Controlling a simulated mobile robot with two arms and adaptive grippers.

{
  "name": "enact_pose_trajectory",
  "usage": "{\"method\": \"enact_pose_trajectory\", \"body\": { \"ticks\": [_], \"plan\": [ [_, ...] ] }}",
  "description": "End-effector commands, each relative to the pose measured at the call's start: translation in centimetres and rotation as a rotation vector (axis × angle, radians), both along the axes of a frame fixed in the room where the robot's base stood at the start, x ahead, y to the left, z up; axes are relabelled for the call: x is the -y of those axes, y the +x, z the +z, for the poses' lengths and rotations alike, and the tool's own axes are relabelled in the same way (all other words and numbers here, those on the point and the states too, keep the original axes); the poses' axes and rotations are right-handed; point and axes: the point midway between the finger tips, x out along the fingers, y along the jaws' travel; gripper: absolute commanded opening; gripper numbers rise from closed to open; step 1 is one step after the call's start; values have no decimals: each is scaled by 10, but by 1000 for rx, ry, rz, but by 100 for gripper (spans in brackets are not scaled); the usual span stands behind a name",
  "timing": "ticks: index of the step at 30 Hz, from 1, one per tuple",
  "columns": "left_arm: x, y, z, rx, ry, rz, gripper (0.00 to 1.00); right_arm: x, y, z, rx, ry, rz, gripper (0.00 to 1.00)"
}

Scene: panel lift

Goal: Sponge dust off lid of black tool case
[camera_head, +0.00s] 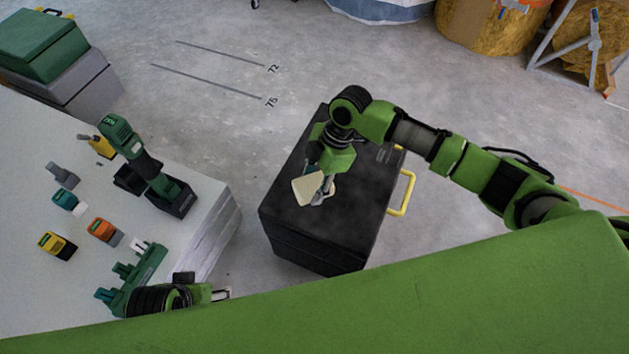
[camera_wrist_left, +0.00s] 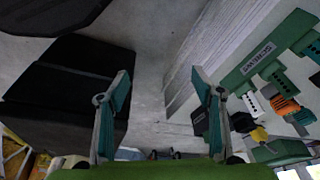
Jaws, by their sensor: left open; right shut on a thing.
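The black tool case (camera_head: 290,227) stands on the concrete floor right of the white table, with yellow handles on its right side. Its lid is shut and shows faint greyish patches. My right gripper (camera_head: 321,190) is above the lid, shut on a pale cream sponge (camera_head: 309,188). I cannot tell whether the sponge touches the lid. My left gripper (camera_wrist_left: 160,105) is open and empty in the left wrist view, with the dark case (camera_wrist_left: 70,85) at the left there. In the head view only part of the left arm shows, at the lower table edge.
The white stacked-panel table (camera_head: 60,290) holds a green drill (camera_head: 135,148), several batteries and small tools, and a green rack (camera_head: 135,275). Green and grey cases (camera_head: 50,60) stand at upper left. Floor is free behind the black case.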

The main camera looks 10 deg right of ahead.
Motion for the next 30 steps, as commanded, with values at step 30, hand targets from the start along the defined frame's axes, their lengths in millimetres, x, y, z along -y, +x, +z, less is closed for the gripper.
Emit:
{"method": "enact_pose_trajectory", "body": {
  "ticks": [30],
  "plan": [
    [1,-9,-90,-49,3,-8,61,-5,-2,22,0,0,-6,25]
  ]
}}
